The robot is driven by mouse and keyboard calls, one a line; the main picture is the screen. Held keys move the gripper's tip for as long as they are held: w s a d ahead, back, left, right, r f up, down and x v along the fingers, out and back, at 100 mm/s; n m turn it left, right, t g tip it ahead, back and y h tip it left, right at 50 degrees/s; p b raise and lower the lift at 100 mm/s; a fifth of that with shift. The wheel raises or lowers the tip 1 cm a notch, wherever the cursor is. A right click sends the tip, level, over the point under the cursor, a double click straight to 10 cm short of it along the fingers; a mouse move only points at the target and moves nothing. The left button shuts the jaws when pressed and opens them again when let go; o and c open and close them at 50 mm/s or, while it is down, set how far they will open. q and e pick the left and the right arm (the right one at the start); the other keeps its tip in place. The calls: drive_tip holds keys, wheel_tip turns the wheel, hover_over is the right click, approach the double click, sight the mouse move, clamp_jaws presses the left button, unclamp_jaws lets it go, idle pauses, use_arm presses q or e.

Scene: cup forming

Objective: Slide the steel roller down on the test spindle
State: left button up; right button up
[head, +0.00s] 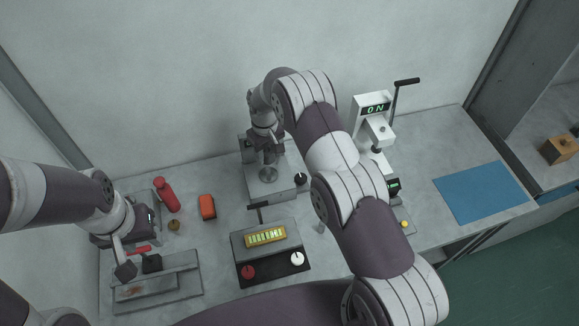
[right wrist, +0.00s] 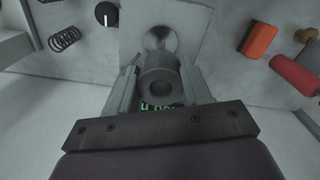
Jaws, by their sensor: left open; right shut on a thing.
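The steel roller (right wrist: 160,82), a grey cylinder with a hole in its end, is between the two fingers of my right gripper (right wrist: 157,88) in the right wrist view. My right gripper is shut on it. The test spindle's flared, shiny base (right wrist: 160,38) shows just beyond the roller on a grey plate. In the head view the same round base (head: 269,174) sits on the grey bench unit, with my right gripper (head: 267,150) just above it. Whether the roller is around the spindle, I cannot tell. My left gripper (head: 128,238) is open at the left, above a grey fixture.
The blue mat (head: 484,192) is bare.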

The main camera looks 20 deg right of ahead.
sight(268, 168)
drive_tip(key=shift+w+a+r+n, duration=0.15)
drive_tip(key=shift+w+r+n, duration=0.25)
drive_tip(key=shift+w+r, duration=0.1)
drive_tip(key=shift+s+n, duration=0.4)
drive_tip(key=shift+n, duration=0.1)
drive_tip(key=shift+f+b, duration=0.2)
drive_tip(key=shift+b, duration=0.1)
wheel_tip(268, 168, down, 4)
drive_tip(key=b, duration=0.3)
drive_tip(key=shift+r, duration=0.25)
drive_tip(key=shift+f+b, duration=0.35)
drive_tip(key=shift+f, duration=0.15)
